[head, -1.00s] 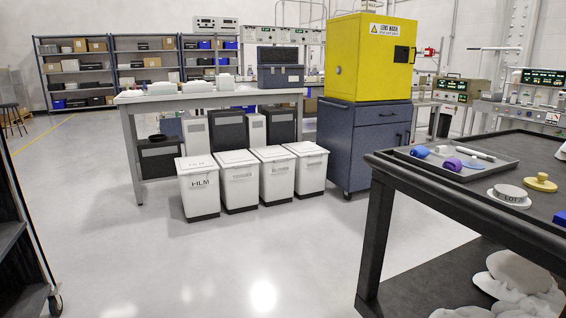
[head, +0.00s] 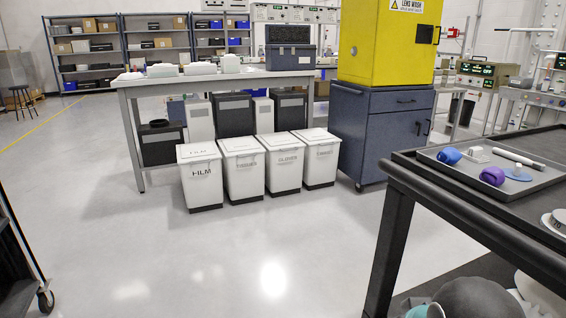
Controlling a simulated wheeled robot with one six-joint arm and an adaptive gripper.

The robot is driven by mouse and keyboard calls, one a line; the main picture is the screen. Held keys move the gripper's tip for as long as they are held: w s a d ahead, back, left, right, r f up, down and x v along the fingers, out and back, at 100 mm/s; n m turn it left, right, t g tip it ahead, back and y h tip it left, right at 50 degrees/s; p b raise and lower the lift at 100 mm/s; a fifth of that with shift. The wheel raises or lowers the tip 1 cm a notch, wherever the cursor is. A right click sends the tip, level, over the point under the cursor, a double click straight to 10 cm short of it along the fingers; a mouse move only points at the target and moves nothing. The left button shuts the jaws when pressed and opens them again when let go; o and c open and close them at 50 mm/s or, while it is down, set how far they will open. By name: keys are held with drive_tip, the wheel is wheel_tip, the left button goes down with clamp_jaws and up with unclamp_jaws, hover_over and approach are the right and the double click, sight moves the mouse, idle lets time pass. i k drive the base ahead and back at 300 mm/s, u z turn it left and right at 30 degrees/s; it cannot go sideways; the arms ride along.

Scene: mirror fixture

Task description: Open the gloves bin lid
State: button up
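The gloves bin (head: 284,168) is a white bin with a dark base and dark lettering on its front. It stands on the floor, third from the left in a row of similar white bins. Its flat white lid (head: 279,141) appears shut. The tissues bin (head: 243,175) is on its left, and another white bin (head: 321,163) with lettering too small to read is on its right. My gripper is not in view.
The HLM bin (head: 201,181) ends the row at left. A grey workbench (head: 128,83) stands behind it. A blue cabinet (head: 375,145) stands at right. A black table with a tray (head: 468,181) fills the right foreground. The floor (head: 200,255) before the bins is clear.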

sight(281, 142)
drive_tip(key=u, duration=0.45)
drive_tip(key=i, duration=1.9)
drive_tip(key=z, duration=0.5)
drive_tip(key=i, duration=1.7)
drive_tip(key=z, duration=0.8)
